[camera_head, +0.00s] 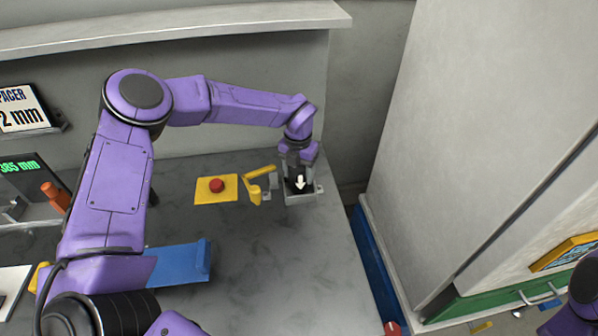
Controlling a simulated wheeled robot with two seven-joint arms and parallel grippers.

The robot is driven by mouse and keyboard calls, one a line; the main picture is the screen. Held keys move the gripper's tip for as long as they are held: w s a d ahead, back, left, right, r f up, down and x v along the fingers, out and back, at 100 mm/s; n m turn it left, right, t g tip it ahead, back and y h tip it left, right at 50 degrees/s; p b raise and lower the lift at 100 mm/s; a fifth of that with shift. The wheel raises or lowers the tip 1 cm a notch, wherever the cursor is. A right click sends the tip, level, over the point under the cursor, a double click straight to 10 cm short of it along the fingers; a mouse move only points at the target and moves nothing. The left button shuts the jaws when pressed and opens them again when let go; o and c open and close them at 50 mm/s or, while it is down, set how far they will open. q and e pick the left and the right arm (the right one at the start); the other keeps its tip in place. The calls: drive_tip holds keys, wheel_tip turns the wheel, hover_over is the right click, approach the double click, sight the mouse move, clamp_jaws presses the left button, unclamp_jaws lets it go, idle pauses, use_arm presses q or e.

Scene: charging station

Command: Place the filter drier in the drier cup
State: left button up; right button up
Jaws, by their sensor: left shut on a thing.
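My left gripper (298,168) points down at the back right of the grey counter and is shut on a small dark piece with a white arrow, which looks like the filter drier (300,184). The arrow points toward the front. A grey metal holder, which looks like the drier cup (302,199), is right beneath and around the dark piece. I cannot tell whether the piece rests fully inside it. The gripper hides the far side of the holder. My right gripper is not in view; only part of my right arm shows at the lower right.
A yellow plate with a red button (217,185) and a yellow bracket (256,187) stand just left of the holder. A blue tray (180,264) lies on the counter (270,270) at front left. A tall pale cabinet (470,130) stands to the right. The counter's front middle is clear.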

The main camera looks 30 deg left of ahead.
use_arm(q)
drive_tip(key=shift+f, duration=0.5)
drive_tip(key=shift+f, duration=0.25)
drive_tip(key=o, duration=1.2)
drive_tip(key=shift+r, duration=0.5)
wheel_tip(320, 180, up, 12)
drive_tip(key=shift+a+f+b, duration=0.1)
drive_tip(key=shift+f+b, duration=0.15)
drive_tip(key=shift+b, duration=0.7)
